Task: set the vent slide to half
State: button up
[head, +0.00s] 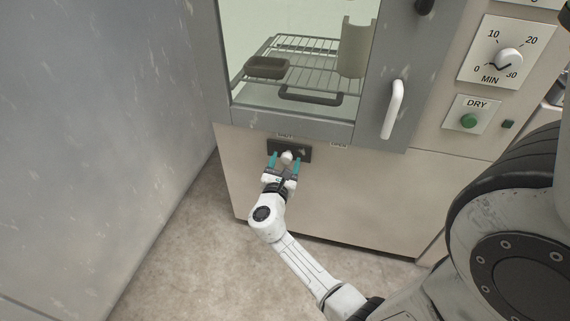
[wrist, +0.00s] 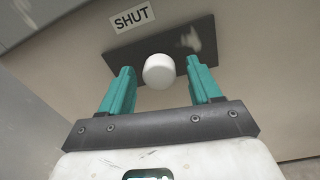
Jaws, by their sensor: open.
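The vent slide is a dark plate (head: 303,153) with a round white knob (head: 287,157), low on the cabinet front below the glass door. In the head view an "OPEN" label (head: 339,145) is to the right of the plate. My gripper (head: 285,160) is open, its two teal fingers on either side of the knob. In the wrist view my gripper (wrist: 162,88) shows gaps between fingers and knob.
Above is the glass door with a white handle (head: 393,109); behind it a wire rack (head: 300,65) holds a brown dish (head: 267,67) and a beige vessel (head: 354,48). A timer dial (head: 508,60) and green DRY button (head: 469,121) are at right. A grey wall (head: 90,130) stands left.

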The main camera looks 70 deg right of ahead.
grip_shut()
dwell(0.6)
